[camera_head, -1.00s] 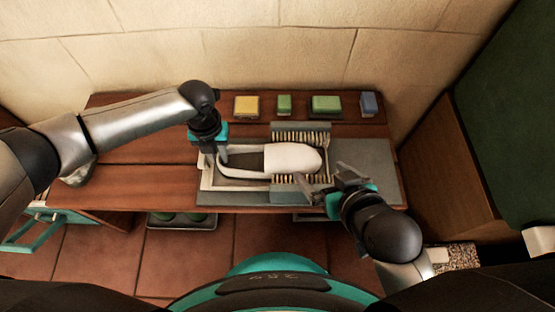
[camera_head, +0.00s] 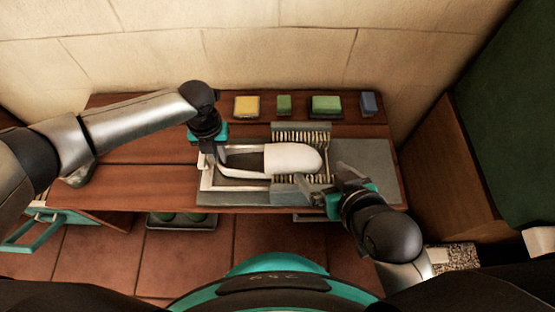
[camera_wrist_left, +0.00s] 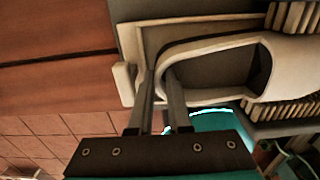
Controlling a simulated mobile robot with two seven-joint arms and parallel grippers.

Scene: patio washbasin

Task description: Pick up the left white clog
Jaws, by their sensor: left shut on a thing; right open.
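A white clog (camera_head: 292,158) lies on its side-to-side length in a grey brush station (camera_head: 365,160), toe to the right and open heel to the left. My left gripper (camera_head: 211,158) is at its heel end, shut on the clog's heel rim; in the left wrist view its two fingers (camera_wrist_left: 163,98) are close together at the heel of the clog (camera_wrist_left: 292,65). The exact contact is partly hidden. My right gripper (camera_head: 322,190) is open, near the lower brush at the toe's lower right, with no object seen in it.
Bristle brushes (camera_head: 300,137) flank the clog above and below. A yellow sponge (camera_head: 246,106), green blocks (camera_head: 325,106) and a blue block (camera_head: 369,104) line the back of the wooden table (camera_head: 140,180). A wall (camera_head: 300,50) stands behind. The table's left part is clear.

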